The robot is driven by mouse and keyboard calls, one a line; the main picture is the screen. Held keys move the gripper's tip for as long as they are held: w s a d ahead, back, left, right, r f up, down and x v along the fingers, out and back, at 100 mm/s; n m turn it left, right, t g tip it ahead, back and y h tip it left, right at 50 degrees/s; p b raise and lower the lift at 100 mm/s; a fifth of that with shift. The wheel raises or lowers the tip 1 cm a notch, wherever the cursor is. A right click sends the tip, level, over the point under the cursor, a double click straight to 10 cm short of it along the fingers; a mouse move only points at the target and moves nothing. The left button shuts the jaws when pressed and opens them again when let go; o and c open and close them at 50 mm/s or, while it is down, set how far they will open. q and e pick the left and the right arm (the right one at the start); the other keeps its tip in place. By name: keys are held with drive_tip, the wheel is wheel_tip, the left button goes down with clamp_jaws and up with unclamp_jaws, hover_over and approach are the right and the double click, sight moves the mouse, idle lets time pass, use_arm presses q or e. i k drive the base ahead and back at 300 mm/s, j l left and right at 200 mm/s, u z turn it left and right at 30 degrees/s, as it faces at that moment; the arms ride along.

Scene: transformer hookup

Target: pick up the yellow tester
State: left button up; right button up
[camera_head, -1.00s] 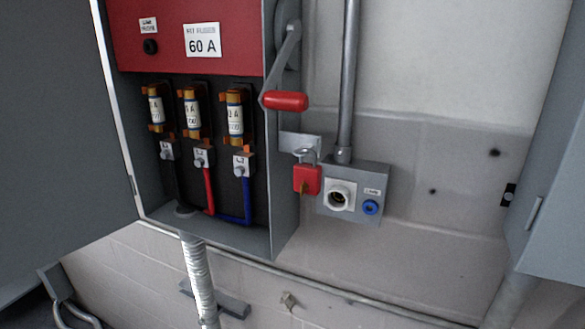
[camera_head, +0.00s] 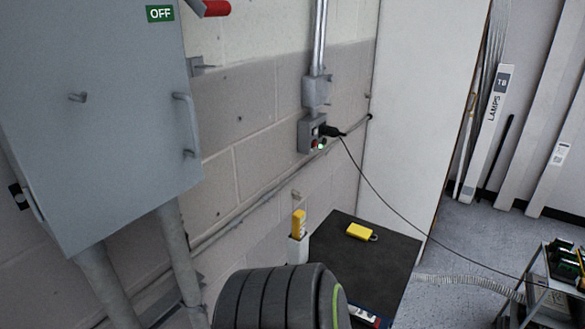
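Two yellow things show. One is a slim yellow piece (camera_head: 299,223) standing upright in a white holder (camera_head: 297,249) near the wall. The other is a flat yellow block (camera_head: 359,231) with a small grey loop at its right end, lying on a black tabletop (camera_head: 390,256). I cannot tell from their looks which one is the tester. Neither of my grippers is in view.
A dark ribbed shape with a green edge fills the bottom middle and hides the table's near part. A black cable (camera_head: 382,197) runs from the wall outlet box (camera_head: 308,136) towards a cart (camera_head: 545,300) at right. A grey cabinet (camera_head: 90,130) stands at left.

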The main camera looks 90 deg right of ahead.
sight(299, 217)
drive_tip(key=z, duration=2.75)
drive_tip(key=l+u, duration=0.2)
drive_tip(key=u, duration=0.25)
drive_tip(key=l+u, duration=0.2)
drive_tip(key=u, duration=0.25)
drive_tip(key=l+u, duration=0.25)
drive_tip(key=u, duration=0.2)
drive_tip(key=k+l+u, duration=0.1)
drive_tip(key=u, duration=0.35)
